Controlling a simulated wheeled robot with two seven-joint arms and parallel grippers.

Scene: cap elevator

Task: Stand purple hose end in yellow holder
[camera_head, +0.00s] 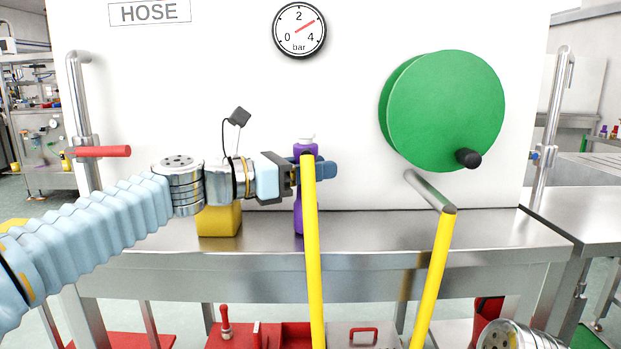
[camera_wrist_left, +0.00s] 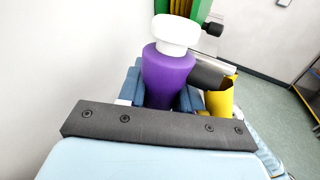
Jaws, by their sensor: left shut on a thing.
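The purple hose end (camera_head: 299,217) has a white cap and is upright at the middle of the bench in the head view. My left gripper (camera_head: 318,169) is shut on it from the left, with blue fingers on both sides. In the left wrist view, the purple hose end (camera_wrist_left: 167,78) sits between the fingers (camera_wrist_left: 160,88). I cannot tell whether its bottom touches the bench. The yellow holder (camera_head: 219,222) stands on the bench to the left, under my left wrist, which hides its top. My right gripper is out of view.
A yellow hose (camera_head: 312,260) hangs in front of the purple end; another yellow length (camera_head: 432,280) hangs from a metal pipe (camera_head: 430,190). A green reel (camera_head: 445,110) is on the white panel. The metal bench (camera_head: 375,230) has free room between holder and purple end.

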